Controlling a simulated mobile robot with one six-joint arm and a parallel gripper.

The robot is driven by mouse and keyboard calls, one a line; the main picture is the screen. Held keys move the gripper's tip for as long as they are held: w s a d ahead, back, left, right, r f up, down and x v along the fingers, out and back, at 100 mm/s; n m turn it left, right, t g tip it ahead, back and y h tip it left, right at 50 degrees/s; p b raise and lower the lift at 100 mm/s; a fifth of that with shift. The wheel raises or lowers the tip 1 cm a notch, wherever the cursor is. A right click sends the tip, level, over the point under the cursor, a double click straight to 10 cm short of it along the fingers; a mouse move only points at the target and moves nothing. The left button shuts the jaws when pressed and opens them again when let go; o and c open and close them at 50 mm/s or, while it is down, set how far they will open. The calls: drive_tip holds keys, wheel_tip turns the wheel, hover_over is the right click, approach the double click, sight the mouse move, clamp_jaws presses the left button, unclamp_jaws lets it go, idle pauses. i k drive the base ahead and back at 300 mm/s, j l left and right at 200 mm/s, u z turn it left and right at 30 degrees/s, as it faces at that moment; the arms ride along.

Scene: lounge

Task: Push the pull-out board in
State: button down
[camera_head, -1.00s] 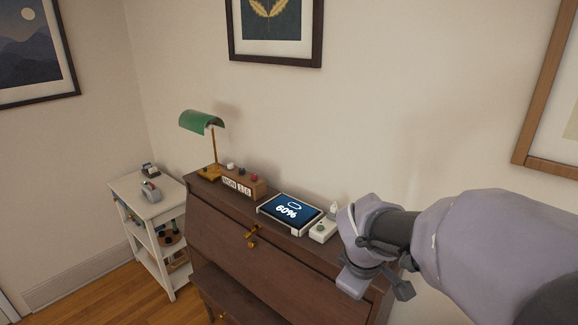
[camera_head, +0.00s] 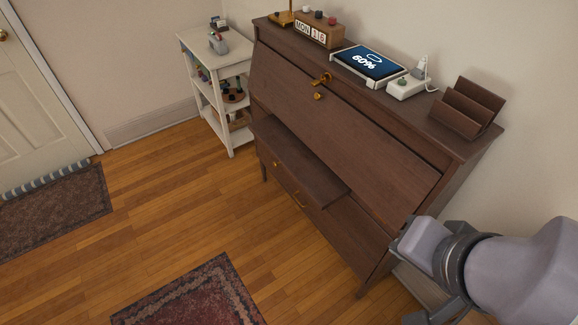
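The dark wooden bureau (camera_head: 330,120) stands against the wall with its sloped front closed. The pull-out board (camera_head: 298,163) sticks out from the bureau's front below the slope, as a flat dark shelf above the drawers. My arm comes in at the lower right, in front of the bureau's right end. My gripper (camera_head: 432,312) is partly cut off at the bottom edge, apart from the board and to its right. Its fingertips cannot be made out.
A tablet (camera_head: 368,63), a calendar block (camera_head: 318,30) and a letter rack (camera_head: 467,108) stand on the bureau top. A white shelf cart (camera_head: 215,62) is at its left. Open wooden floor and a red rug (camera_head: 190,296) lie in front.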

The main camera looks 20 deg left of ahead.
sight(320, 184)
drive_tip(key=i+j, duration=0.45)
drive_tip(key=j, duration=0.3)
drive_tip(key=i+j, duration=0.25)
drive_tip(key=i+j+z, duration=0.1)
drive_tip(key=i+j, duration=0.15)
drive_tip(key=j, duration=0.25)
